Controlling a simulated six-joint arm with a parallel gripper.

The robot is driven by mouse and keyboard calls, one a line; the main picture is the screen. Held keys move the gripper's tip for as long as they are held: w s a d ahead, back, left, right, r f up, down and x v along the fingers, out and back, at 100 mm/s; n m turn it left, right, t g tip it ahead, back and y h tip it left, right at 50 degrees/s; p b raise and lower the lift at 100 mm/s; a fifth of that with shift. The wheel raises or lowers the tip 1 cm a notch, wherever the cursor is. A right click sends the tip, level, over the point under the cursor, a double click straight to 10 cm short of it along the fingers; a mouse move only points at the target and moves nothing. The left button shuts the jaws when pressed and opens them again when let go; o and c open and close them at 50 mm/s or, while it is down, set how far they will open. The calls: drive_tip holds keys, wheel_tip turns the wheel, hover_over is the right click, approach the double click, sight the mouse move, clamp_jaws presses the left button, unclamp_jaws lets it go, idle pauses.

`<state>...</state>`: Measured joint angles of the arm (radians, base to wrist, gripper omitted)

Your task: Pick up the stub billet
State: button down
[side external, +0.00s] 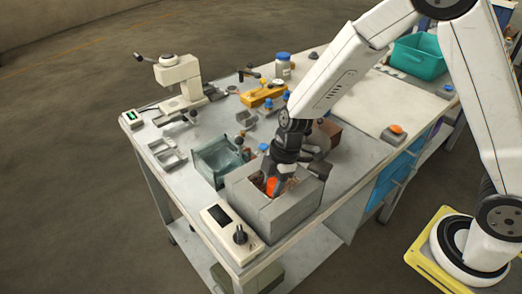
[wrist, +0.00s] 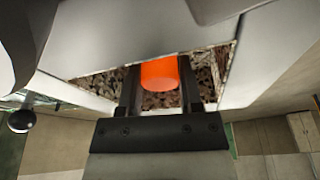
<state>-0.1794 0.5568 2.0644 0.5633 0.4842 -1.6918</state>
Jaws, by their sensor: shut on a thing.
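The stub billet (wrist: 159,74) is a short cylinder glowing orange. It also shows in the side external view (side external: 274,187) as an orange patch at the mouth of the grey block furnace (side external: 262,219). My gripper (wrist: 159,82) points down into the furnace opening, one dark finger on each side of the billet, and is shut on it. In the wrist view the speckled brown lining (wrist: 210,68) surrounds the billet and fingers. The billet's far end is hidden, so I cannot tell whether it touches the furnace floor.
A control box (side external: 231,235) with a dark knob stands in front of the furnace. A translucent teal bin (side external: 217,160) is close behind it. A white bench press (side external: 178,78), a yellow fixture (side external: 262,95) and several small parts occupy the far bench. A pale board (side external: 385,108) lies to the right.

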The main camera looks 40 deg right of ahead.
drive_tip(key=shift+r, duration=0.1)
drive_tip(key=shift+r, duration=0.7)
drive_tip(key=s+d+r, duration=0.3)
drive_tip(key=s+r, duration=0.8)
drive_tip(key=s, duration=0.2)
drive_tip(key=shift+s+r, duration=0.2)
drive_tip(key=shift+s, duration=0.1)
drive_tip(key=shift+d, duration=0.1)
drive_tip(key=shift+w, duration=0.15)
